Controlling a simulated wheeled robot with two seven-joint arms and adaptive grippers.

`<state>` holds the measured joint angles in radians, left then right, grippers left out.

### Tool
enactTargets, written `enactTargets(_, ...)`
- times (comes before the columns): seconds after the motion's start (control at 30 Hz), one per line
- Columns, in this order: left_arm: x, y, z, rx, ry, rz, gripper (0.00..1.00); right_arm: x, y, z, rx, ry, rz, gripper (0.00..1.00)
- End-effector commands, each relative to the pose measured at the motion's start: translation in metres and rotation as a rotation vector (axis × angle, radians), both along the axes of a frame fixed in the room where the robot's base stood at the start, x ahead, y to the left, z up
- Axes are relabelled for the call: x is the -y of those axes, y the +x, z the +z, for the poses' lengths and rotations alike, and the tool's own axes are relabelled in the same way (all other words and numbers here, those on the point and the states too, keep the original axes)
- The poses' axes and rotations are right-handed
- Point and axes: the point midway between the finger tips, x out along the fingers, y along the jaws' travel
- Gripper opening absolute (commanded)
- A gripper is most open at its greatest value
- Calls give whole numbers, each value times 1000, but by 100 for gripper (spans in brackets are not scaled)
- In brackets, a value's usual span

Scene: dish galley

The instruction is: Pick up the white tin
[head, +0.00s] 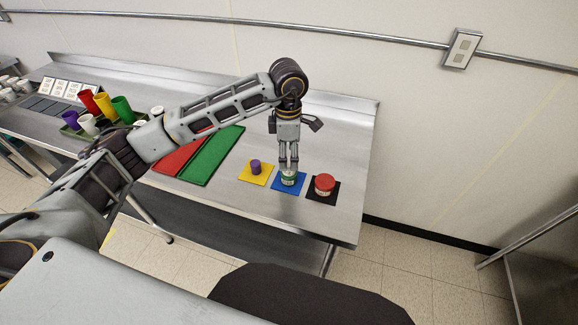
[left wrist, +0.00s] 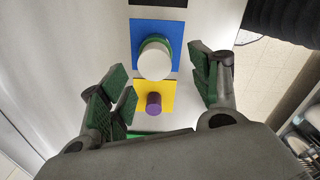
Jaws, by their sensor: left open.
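The white tin (head: 289,180), with a green band, stands upright on a blue mat (head: 277,187) near the table's front edge. In the left wrist view its round white top (left wrist: 155,61) shows, with green at its rim, on the blue mat (left wrist: 173,30). My left gripper (head: 289,165) points down right over the tin, and its fingertips overlap the tin's top in the head view. In the left wrist view the fingers (left wrist: 162,80) are spread wide and empty, with the tin seen between and beyond them. I cannot tell the exact height gap. My right gripper is out of view.
A purple cylinder (head: 256,167) on a yellow mat (head: 246,177) stands left of the tin. A red-topped tin (head: 325,184) on a black mat (head: 316,198) stands close on the right. Colored cups stand further left.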

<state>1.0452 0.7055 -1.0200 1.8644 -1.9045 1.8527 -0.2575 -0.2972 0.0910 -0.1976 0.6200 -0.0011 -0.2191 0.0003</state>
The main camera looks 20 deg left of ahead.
Motion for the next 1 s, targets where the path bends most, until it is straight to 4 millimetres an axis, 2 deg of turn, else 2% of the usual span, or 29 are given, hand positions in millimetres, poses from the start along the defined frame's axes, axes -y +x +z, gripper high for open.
enactTargets(0.53, 0, 1, -8, -2, 0, 1, 63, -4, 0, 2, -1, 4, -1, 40)
enactTargets(1.0, 0, 7, -51, 0, 1, 1, 63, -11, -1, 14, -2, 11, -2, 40)
